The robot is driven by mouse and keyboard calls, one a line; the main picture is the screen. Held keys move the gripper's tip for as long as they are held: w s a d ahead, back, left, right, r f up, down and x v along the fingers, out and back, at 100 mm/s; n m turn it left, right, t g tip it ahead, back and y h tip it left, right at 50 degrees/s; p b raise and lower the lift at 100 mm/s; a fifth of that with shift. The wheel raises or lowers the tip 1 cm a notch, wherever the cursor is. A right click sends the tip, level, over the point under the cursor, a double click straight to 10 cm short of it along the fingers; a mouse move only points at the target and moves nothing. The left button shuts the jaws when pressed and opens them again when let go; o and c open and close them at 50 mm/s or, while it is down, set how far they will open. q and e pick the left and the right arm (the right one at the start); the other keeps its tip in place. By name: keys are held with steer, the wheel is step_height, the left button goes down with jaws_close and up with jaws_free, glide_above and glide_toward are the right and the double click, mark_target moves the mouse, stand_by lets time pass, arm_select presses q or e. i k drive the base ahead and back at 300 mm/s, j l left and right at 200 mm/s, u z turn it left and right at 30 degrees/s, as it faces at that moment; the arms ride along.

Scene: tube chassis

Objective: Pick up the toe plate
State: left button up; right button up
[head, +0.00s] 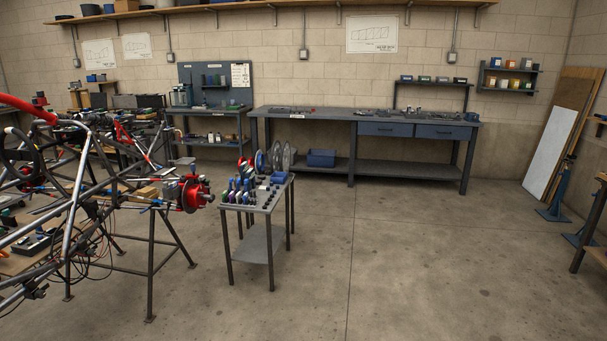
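No thing is plainly marked as the toe plate. The likeliest match is the pair of upright, grey, rounded plates at the back of the small tool cart (275,207): one plate (287,157) on the right and another plate (276,156) beside it. They stand close together, and their lower parts are partly hidden by tools on the cart top. A darker rounded piece (259,161) stands just left of them. Neither of my grippers shows in the head view.
A tube chassis (77,215) on stands fills the left, its red hub (195,193) close to the cart's left edge. A long workbench (300,113) with blue drawers runs along the back wall. A white panel (550,152) leans at right. The floor right of the cart is clear.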

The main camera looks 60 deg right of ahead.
mark_target(244, 167)
steer(key=z, duration=1.65)
steer(key=u, duration=2.5)
steer(key=z, duration=2.5)
steer(key=i+z, duration=0.25)
steer(key=i, duration=2.15)
